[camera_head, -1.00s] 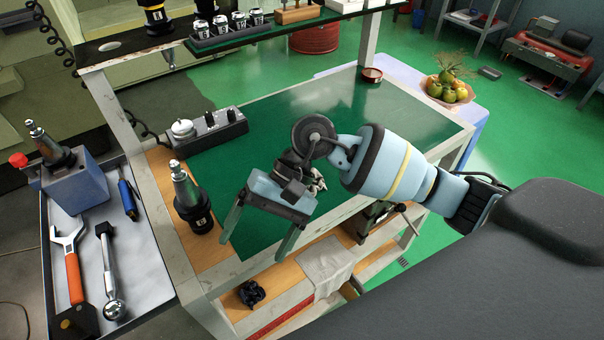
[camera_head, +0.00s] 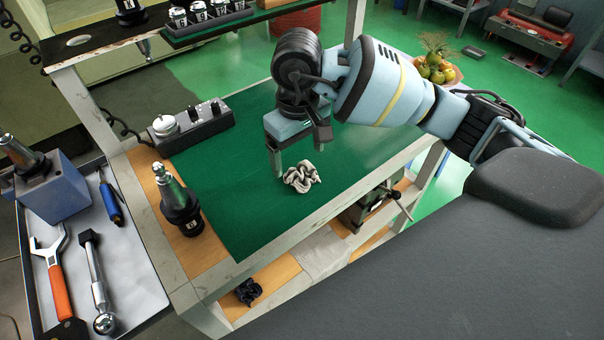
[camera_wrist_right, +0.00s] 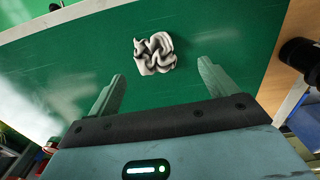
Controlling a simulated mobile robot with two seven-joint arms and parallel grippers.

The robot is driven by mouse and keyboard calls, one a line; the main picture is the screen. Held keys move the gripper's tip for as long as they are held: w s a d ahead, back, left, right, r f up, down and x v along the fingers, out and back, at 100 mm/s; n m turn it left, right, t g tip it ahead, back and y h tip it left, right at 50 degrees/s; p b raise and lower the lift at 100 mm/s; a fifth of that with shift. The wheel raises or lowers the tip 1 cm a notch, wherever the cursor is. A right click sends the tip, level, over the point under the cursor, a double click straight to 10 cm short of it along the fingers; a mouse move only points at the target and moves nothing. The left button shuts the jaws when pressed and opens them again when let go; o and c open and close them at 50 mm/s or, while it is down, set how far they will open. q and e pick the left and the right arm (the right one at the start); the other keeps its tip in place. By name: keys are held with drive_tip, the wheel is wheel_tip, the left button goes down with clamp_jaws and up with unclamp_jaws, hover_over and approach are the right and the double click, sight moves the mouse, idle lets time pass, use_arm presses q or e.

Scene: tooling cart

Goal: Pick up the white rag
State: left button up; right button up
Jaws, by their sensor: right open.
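The white rag (camera_head: 301,177) lies crumpled on the green bench top, white with dark folds. In the right wrist view the rag (camera_wrist_right: 154,54) lies beyond the fingertips, roughly centred between them. My right gripper (camera_head: 299,160) is open and empty, its two fingers spread beside and above the rag in the head view. In the right wrist view my right gripper (camera_wrist_right: 161,70) shows both fingers apart with only green surface between them. I cannot tell the exact height of the fingers over the bench. My left gripper is not in view.
A black tool holder (camera_head: 179,203) stands on the bench's wooden left edge. A dark control box (camera_head: 195,127) sits behind it. A flat pale cloth (camera_head: 321,252) lies on the lower shelf. A side tray (camera_head: 135,265) holds a wrench. The green top around the rag is clear.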

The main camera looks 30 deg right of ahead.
sight(300, 170)
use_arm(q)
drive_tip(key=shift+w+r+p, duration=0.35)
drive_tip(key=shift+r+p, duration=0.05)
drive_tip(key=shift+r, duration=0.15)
use_arm(e)
drive_tip(key=shift+w+d+f, duration=0.15)
drive_tip(key=shift+f, duration=1.2)
drive_tip(key=shift+w+d+f, duration=0.1)
drive_tip(key=shift+d+f, duration=0.05)
drive_tip(key=shift+f, duration=1.15)
